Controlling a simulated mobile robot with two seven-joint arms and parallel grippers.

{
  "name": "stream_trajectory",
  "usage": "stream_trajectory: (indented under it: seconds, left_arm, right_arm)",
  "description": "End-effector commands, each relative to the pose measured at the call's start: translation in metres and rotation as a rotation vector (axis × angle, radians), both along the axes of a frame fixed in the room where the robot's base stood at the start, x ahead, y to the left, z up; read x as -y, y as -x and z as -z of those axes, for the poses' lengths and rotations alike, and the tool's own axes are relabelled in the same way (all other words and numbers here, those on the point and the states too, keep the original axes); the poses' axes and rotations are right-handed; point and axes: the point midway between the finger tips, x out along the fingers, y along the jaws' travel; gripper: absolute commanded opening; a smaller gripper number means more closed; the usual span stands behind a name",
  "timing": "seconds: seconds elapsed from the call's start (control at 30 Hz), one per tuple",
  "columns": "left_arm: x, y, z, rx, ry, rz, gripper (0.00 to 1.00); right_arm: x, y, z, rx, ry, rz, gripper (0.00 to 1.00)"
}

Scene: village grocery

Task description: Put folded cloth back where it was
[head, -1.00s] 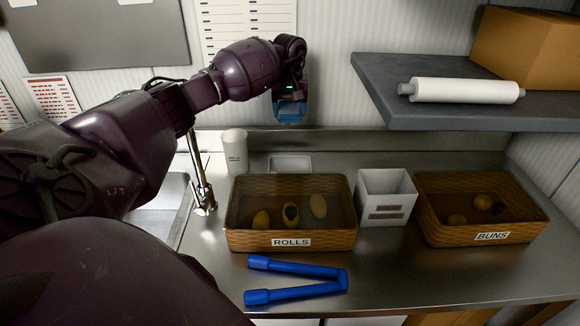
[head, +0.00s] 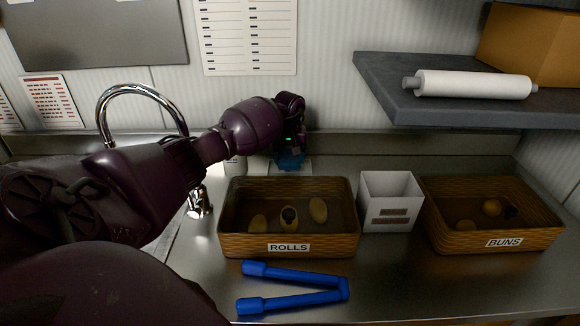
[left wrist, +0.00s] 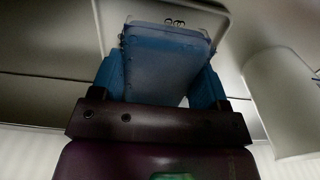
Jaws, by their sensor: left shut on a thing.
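My left gripper (head: 290,161) is behind the rolls basket, low over the counter at the back. In the left wrist view its two blue fingers (left wrist: 158,82) are shut on a flat pale-blue piece, which looks like the folded cloth (left wrist: 167,50). A shallow white tray (left wrist: 215,10) shows just beyond the cloth. In the head view the tray (head: 303,165) is mostly hidden by the gripper and basket. I cannot tell whether the cloth touches the tray. My right gripper is not in view.
The rolls basket (head: 290,246) stands in front of the gripper. A white box (head: 390,222) and the buns basket (head: 465,243) stand to its right. Blue tongs (head: 290,301) lie in front. A white cup (left wrist: 285,100) is beside the tray. A shelf (head: 450,98) overhangs at right.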

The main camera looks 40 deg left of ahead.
Motion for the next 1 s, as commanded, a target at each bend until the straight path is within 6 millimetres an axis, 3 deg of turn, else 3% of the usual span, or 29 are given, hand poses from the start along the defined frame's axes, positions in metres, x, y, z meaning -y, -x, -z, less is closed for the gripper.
stream_trajectory:
  seconds: [0.1, 0.2, 0.63, 0.67, 0.8, 1.0]
  left_arm:
    - [0.001, 0.001, 0.024, -0.007, 0.004, -0.001, 0.42]
    - [0.001, 0.001, 0.034, -0.006, 0.003, 0.000, 0.42]
    - [0.000, 0.000, 0.038, -0.003, 0.000, 0.000, 0.42]
    - [0.000, 0.000, 0.038, -0.003, 0.000, 0.000, 0.70]
    - [0.000, 0.000, 0.036, -0.001, 0.001, 0.000, 0.91]
    - [0.001, 0.000, 0.036, -0.001, 0.001, 0.000, 0.94]
  right_arm:
    - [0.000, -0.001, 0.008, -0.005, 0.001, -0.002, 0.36]
    - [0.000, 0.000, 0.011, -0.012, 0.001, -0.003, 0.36]
    - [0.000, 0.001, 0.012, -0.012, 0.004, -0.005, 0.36]
    - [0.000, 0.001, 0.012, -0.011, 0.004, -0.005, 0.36]
    - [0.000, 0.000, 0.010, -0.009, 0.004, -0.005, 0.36]
    - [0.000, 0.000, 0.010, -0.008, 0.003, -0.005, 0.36]
